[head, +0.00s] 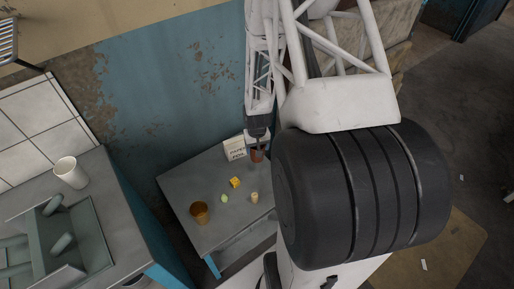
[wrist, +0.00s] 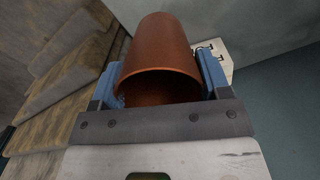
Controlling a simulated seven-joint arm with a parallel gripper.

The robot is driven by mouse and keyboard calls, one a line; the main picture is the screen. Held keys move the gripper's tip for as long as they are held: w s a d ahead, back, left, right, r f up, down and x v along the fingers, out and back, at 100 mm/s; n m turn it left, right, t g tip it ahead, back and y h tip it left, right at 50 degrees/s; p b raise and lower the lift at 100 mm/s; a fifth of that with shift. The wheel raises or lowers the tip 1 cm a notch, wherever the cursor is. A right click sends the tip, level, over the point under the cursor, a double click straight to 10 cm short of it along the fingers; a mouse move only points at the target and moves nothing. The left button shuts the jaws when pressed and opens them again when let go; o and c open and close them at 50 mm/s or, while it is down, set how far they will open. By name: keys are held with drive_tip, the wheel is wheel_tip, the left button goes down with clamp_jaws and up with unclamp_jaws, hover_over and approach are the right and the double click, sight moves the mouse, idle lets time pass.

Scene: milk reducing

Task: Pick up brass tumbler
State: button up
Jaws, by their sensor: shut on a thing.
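A copper-brown tumbler (wrist: 158,48) fills the middle of the wrist view, with its open rim facing the camera. My gripper (wrist: 161,78) is shut on it, with one blue finger on each side of its wall. In the head view my gripper (head: 258,146) is at the back of the grey table, with the reddish-brown tumbler (head: 257,156) at its tip. I cannot tell whether the tumbler is clear of the table. A second, golden-brown tumbler (head: 200,213) stands upright on the table's front left, away from my gripper.
A white box with lettering (head: 234,149) stands just left of my gripper. A yellow cube (head: 235,182), a pale green piece (head: 224,198) and a small tan cup (head: 254,197) sit on the grey table (head: 180,190). A white cup (head: 70,173) stands on the left counter.

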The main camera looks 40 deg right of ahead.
idle(0.4)
drive_tip(key=shift+w+a, duration=0.2)
drive_tip(key=shift+a, duration=0.6)
drive_tip(key=w+a, duration=0.1)
drive_tip(key=a, duration=1.6)
drive_tip(key=shift+w+a+r, duration=0.15)
drive_tip(key=shift+w+a, duration=0.05)
drive_tip(key=shift+w, duration=0.1)
hover_over(220, 189)
wheel_tip(220, 189, down, 6)
drive_tip(key=shift+a+f, duration=0.1)
drive_tip(key=shift+f, duration=0.15)
drive_tip(key=shift+f, duration=1.75)
drive_tip(key=shift+f, duration=0.15)
